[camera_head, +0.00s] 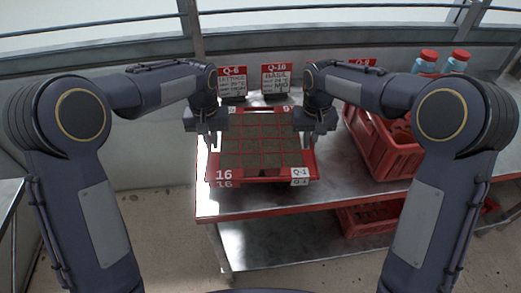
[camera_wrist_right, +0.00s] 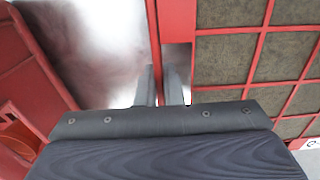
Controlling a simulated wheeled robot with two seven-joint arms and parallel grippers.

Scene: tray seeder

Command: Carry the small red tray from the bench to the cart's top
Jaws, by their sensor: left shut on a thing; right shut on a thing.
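The small red tray (camera_head: 265,178) has a grid of soil-filled cells, with "16" and "Q-1" labels on its near edge. It is over the left part of the steel bench (camera_head: 340,180); I cannot tell whether it touches the top. A second "16" shows just below the first; its source is unclear. My left gripper (camera_head: 209,138) is shut on the tray's left side. My right gripper (camera_head: 309,138) is shut on its right side. In the right wrist view, the fingers (camera_wrist_right: 160,88) straddle the red tray rim (camera_wrist_right: 178,18). I cannot pick out the cart.
A red crate (camera_head: 397,160) stands on the bench at the right, with red-capped bottles (camera_head: 427,63) behind it. Signs, including Q-6 (camera_head: 232,80) and Q-10 (camera_head: 276,78), stand behind the tray. Another red crate (camera_head: 370,218) is below the benchtop. Floor shows at the left.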

